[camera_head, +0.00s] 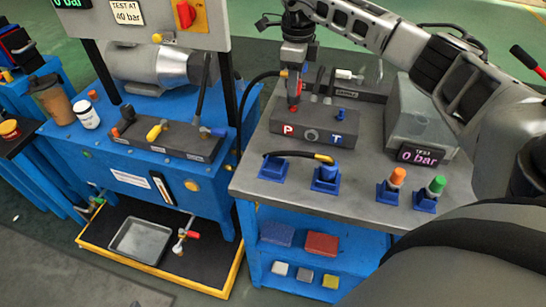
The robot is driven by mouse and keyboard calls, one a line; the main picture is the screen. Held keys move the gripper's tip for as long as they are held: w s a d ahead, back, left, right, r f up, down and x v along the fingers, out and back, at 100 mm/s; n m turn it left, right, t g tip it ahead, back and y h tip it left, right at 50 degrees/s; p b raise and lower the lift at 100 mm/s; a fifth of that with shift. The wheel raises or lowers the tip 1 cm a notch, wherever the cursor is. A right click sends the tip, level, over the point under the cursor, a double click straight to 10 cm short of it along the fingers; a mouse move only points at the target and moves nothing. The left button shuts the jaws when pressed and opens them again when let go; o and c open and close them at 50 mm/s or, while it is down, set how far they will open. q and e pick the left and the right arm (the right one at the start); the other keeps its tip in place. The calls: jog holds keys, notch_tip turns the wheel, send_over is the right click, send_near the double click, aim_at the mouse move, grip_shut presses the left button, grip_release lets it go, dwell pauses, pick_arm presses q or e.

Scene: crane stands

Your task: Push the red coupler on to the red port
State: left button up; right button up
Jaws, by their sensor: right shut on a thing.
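My right gripper (294,92) reaches in from the upper right and points down over the port block (310,122). It is shut on the red coupler (294,101), which is mostly hidden by the fingers. A black hose comes in to the gripper from the left. The coupler is at the red port's place, above the red P on the block's front. The red port is hidden there, and I cannot tell whether the coupler touches it or is seated. The blue port (340,113) stands free above the T. My left gripper is not in view.
Blue holders (325,180) at the bench front carry a short hose with a yellow end. Orange (397,177) and green (437,186) pieces stand in holders to the right. A pressure display (422,155) reads 0 bar. A blue test bench (150,185) stands at left.

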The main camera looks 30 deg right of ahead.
jog(key=shift+f+b, duration=0.3)
jog(key=shift+f, duration=0.5)
jog(key=o, duration=1.1)
jog(key=shift+r+p, duration=2.2)
jog(key=shift+r, duration=0.35)
